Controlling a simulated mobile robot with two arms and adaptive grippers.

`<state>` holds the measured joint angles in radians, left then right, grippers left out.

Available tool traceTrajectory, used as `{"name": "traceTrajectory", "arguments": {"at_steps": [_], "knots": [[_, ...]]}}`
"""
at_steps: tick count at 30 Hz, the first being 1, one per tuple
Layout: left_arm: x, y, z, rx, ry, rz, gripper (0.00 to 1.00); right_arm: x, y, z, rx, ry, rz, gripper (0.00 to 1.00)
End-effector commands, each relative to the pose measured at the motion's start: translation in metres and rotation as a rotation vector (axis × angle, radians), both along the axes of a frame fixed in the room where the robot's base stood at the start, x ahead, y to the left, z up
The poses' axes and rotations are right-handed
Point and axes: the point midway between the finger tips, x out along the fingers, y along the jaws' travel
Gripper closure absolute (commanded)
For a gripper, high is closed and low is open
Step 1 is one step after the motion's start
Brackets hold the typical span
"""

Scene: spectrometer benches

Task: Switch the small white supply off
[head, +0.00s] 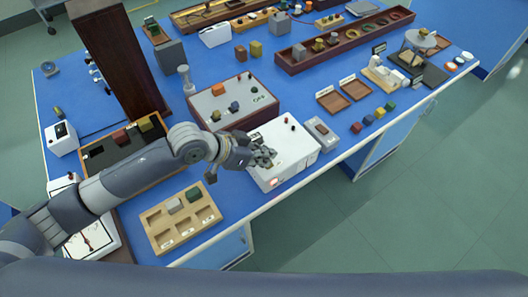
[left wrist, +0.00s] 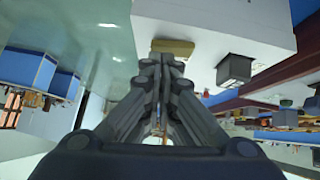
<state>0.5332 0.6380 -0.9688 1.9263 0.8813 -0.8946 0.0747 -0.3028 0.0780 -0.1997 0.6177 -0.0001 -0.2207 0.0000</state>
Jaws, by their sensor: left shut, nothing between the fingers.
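A white supply box (head: 297,148) stands near the front edge of the blue bench, with small dark and red knobs on it and a reddish lit spot on its front. My left gripper (head: 266,156) is shut and empty at the left part of this box. In the left wrist view its closed fingertips (left wrist: 168,60) are close to a tan, switch-like piece (left wrist: 173,46) on the white face (left wrist: 210,22). I cannot tell whether they touch. The fingers partly hide the box. My right gripper is not in view.
A grey-topped panel box (head: 235,97) stands behind the supply. A small grey device (head: 322,135) is to its right. A wooden tray (head: 180,216) lies front left. A tall dark brown block (head: 118,60) rises near my arm. The floor in front is clear.

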Motion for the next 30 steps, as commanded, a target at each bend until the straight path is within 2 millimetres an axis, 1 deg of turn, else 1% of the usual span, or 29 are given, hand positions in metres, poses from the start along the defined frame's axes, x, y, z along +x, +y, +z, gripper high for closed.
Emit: {"name": "traceTrajectory", "arguments": {"at_steps": [3, 6, 8, 9, 16, 30], "knots": [[0.000, 0.000, 0.000, 0.000, 0.001, -0.001, 1.00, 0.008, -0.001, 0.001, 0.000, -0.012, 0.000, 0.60], [-0.003, -0.002, -0.002, -0.001, 0.005, 0.000, 1.00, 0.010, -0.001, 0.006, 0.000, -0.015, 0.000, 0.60], [-0.004, -0.003, -0.005, -0.001, 0.003, 0.000, 1.00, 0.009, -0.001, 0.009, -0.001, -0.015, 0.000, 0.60], [-0.003, -0.003, -0.006, 0.000, 0.001, -0.001, 1.00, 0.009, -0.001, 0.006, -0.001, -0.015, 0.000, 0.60], [-0.003, -0.002, -0.006, 0.000, 0.001, -0.001, 1.00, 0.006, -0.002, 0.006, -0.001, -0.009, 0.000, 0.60], [0.010, 0.007, -0.005, 0.001, 0.001, 0.000, 1.00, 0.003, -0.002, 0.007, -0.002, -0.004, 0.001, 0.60]]}}
